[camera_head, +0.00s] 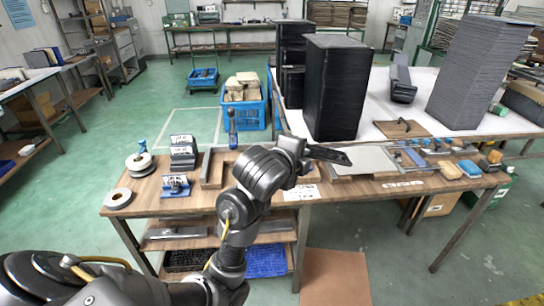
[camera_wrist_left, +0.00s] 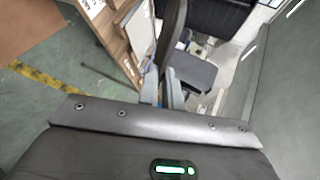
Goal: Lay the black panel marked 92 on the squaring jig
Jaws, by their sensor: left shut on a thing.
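My left gripper (camera_head: 306,155) is above the workbench, near its back edge. It is shut on a thin black panel (camera_head: 330,155), which sticks out to the right. In the left wrist view the gripper's fingertips (camera_wrist_left: 162,85) close on the dark panel (camera_wrist_left: 172,35), seen nearly edge-on. No 92 mark can be read. A wooden angled frame (camera_head: 210,170), which looks like the squaring jig, lies on the bench left of the gripper, partly hidden by my arm. My right gripper is not in view.
A light grey plate (camera_head: 362,160) lies on the bench right of the gripper. Tall dark stacks (camera_head: 337,88) stand behind, with a grey stack (camera_head: 478,72) at right. Tape rolls (camera_head: 118,197) and card holders (camera_head: 183,150) occupy the bench's left part. Tools and sponges (camera_head: 449,170) lie at right.

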